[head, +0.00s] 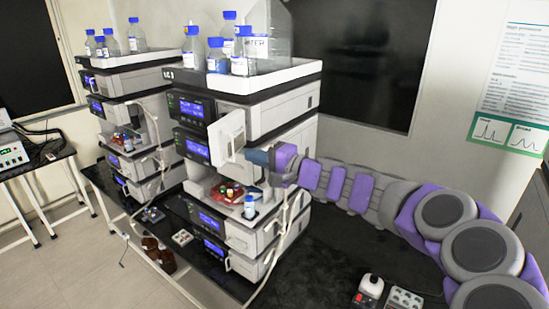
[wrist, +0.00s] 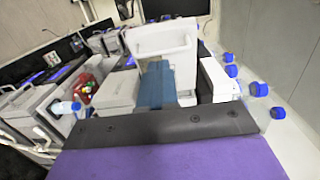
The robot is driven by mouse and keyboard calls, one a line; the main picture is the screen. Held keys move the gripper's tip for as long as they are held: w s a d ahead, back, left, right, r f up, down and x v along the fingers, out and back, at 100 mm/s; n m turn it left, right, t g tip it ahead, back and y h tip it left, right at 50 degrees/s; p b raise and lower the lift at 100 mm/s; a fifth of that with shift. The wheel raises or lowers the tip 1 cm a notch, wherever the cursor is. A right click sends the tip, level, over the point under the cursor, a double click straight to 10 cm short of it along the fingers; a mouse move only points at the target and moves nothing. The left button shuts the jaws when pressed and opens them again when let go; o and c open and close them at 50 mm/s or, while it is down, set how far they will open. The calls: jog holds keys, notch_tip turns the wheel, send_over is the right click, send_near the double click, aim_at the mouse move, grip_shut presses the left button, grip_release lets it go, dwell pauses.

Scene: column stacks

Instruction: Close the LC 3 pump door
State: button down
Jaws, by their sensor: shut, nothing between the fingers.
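The LC 3 stack (head: 268,122) stands on the black bench, with its label on the top tray. In the wrist view the fingers (wrist: 156,84) reach up to the door's lower part. I cannot tell whether they touch it.
An open bay below holds a red tray of vials (head: 228,191) and a small blue-capped bottle (head: 250,207). Bottles (head: 243,50) stand on top of the stack. A second stack (head: 128,110) is at left. A white tube hangs near my gripper. The bench at right is mostly clear.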

aim_at(227, 136)
jog(key=x, duration=0.4)
jog(key=shift+w+d+p, duration=0.1)
jog(key=shift+p, duration=0.3)
jog(key=shift+d, duration=0.1)
jog(key=shift+b, duration=0.3)
